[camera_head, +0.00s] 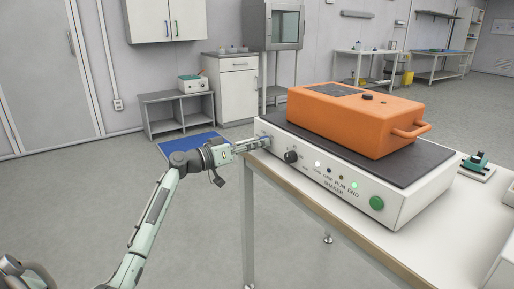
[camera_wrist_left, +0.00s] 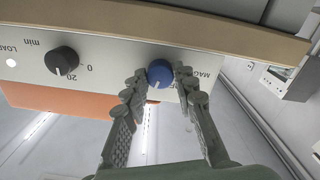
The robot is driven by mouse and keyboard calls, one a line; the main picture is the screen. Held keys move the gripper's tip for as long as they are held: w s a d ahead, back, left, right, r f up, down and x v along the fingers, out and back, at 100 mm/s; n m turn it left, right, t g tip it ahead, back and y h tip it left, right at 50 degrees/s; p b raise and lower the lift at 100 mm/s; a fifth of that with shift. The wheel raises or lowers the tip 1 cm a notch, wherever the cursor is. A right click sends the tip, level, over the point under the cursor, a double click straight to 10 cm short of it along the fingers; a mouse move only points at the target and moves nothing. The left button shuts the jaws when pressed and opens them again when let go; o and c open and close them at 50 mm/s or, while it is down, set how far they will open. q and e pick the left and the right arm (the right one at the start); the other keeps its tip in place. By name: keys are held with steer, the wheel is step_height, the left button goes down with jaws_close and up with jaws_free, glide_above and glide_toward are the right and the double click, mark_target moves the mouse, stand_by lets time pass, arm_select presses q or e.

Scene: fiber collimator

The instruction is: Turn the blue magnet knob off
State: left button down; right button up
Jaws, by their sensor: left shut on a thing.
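The blue magnet knob (camera_wrist_left: 160,74) is round with a pale pointer line and sits on the front panel of the white shaker (camera_head: 330,180). My left gripper (camera_wrist_left: 161,76) has one finger on each side of the knob and is shut on it. In the head view, my left gripper (camera_head: 262,144) is at the left end of the shaker's front panel, and its fingers mostly hide the knob there. The "MAG" lettering beside the knob is partly hidden by a finger. My right gripper is not in view.
A black timer knob (camera_wrist_left: 62,61) sits beside the blue knob; it also shows in the head view (camera_head: 291,156). A green button (camera_head: 376,203) is at the panel's right end. An orange case (camera_head: 355,120) rests on the shaker, which stands on a white table (camera_head: 300,195).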

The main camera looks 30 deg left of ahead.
arm_select(q)
steer(key=n, duration=0.2)
steer(key=shift+n, duration=0.4)
steer(key=n+p, duration=0.1)
steer(key=n, duration=0.1)
steer(key=shift+r+n, duration=0.1)
steer(key=shift+n, duration=0.3)
steer(key=n+p, duration=0.1)
steer(key=n, duration=0.2)
steer(key=shift+n+p, duration=0.8)
steer(key=shift+n, duration=0.9)
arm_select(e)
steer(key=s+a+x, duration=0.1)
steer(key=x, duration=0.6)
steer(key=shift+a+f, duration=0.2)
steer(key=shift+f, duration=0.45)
arm_select(q)
steer(key=c, duration=1.2)
jaws_free()
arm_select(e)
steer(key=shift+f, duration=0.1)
